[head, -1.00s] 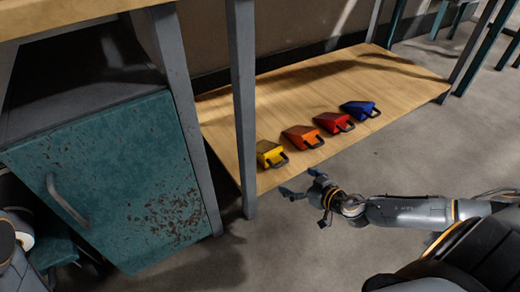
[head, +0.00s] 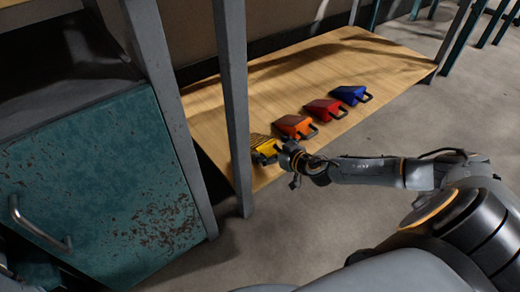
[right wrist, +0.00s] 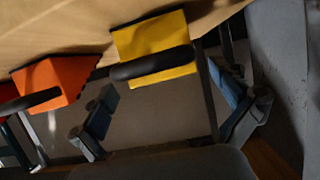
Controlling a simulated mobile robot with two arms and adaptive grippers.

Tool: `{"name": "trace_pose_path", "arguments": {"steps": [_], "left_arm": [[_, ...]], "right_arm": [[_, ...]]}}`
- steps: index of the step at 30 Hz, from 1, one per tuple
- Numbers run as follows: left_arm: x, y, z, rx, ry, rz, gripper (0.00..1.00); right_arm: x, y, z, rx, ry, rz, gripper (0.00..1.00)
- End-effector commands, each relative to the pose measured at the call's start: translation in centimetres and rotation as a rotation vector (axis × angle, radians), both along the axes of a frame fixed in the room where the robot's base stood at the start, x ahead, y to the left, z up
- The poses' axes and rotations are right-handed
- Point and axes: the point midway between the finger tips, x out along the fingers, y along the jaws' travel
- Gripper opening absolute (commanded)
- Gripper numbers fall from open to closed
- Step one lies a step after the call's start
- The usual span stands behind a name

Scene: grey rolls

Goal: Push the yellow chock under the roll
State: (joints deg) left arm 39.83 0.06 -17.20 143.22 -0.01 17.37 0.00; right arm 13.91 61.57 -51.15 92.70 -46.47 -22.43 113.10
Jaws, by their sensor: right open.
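The yellow chock (head: 262,144) lies on the low wooden shelf at its near left end, with its dark handle toward the shelf's front edge. In the right wrist view the yellow chock (right wrist: 155,45) is straight ahead, its black handle crossing in front of it. My right gripper (head: 278,152) is at the chock's handle side. Its open fingers (right wrist: 172,108) stand apart on either side of the handle in the right wrist view, with nothing held. Whether they touch it I cannot tell. My left gripper is not in view. No roll can be made out.
Orange (head: 295,126), red (head: 324,108) and blue (head: 350,94) chocks lie in a row along the shelf (head: 270,88). A grey post (head: 234,110) stands close left of the yellow chock. A rusty teal cabinet (head: 100,180) is at left. The floor in front is clear.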

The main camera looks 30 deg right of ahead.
Motion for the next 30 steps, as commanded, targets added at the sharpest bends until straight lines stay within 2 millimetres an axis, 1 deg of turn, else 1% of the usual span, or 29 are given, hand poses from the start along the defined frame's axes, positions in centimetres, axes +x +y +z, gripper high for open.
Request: {"name": "trace_pose_path", "arguments": {"steps": [5, 15, 18, 27, 28, 29, 30], "left_arm": [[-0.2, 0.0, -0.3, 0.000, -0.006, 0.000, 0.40], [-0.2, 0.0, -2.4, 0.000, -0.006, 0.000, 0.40], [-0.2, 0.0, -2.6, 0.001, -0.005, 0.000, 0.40], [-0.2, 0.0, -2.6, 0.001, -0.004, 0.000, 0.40], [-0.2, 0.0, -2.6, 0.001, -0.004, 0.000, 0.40], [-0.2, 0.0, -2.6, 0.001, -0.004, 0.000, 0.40], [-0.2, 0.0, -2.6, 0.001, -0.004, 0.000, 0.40]], "right_arm": [[0.7, 0.0, -0.3, 0.000, -0.001, -0.001, 1.00], [4.2, 0.5, -1.6, 0.000, -0.002, 0.000, 1.00], [4.9, 0.5, -1.8, -0.001, -0.002, -0.001, 1.00], [5.2, 0.5, -1.9, 0.001, 0.001, 0.000, 1.00], [5.1, 0.5, -1.9, 0.000, 0.001, 0.000, 0.98], [5.1, 0.5, -1.9, 0.000, 0.001, 0.000, 0.92], [5.1, 0.5, -1.9, 0.000, 0.001, 0.000, 0.84]]}}
